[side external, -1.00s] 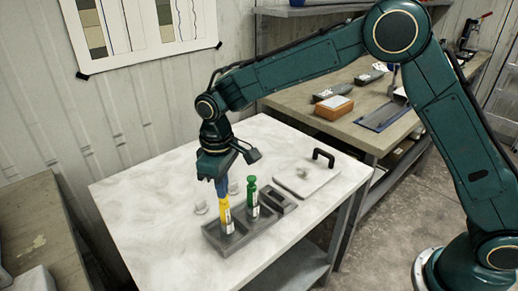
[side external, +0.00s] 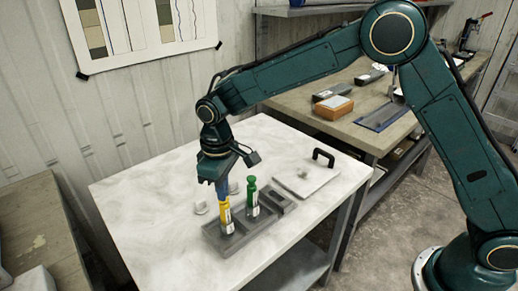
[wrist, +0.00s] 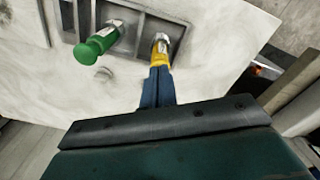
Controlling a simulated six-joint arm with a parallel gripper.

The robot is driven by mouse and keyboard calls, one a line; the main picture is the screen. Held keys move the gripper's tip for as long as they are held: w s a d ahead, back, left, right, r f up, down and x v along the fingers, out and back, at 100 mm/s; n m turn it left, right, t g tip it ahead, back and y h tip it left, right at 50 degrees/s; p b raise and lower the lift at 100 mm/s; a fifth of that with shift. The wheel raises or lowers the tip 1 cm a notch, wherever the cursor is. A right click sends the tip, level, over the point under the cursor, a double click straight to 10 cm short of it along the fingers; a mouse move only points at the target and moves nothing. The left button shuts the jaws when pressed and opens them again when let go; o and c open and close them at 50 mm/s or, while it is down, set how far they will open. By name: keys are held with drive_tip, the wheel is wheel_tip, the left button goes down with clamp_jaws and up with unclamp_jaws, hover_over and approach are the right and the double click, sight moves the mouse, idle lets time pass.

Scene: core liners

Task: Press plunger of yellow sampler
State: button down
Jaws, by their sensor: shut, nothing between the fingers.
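The yellow sampler (side external: 226,214) stands upright in the left part of a grey rack (side external: 212,240) on the white table. It also shows in the wrist view (wrist: 160,55). My gripper (side external: 222,192) is shut and empty, pointing down with its blue fingertips right over the top of the yellow sampler. In the wrist view the closed fingers (wrist: 158,74) overlap the sampler's top end, so its plunger is mostly hidden. They look in contact or very close; I cannot tell which. A green sampler (side external: 252,197) stands upright to the right in the same rack, also in the wrist view (wrist: 98,45).
The white table's front left (side external: 140,215) is clear. A wooden bench (side external: 350,120) stands behind.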

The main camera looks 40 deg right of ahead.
drive_tip(key=shift+r, duration=3.5)
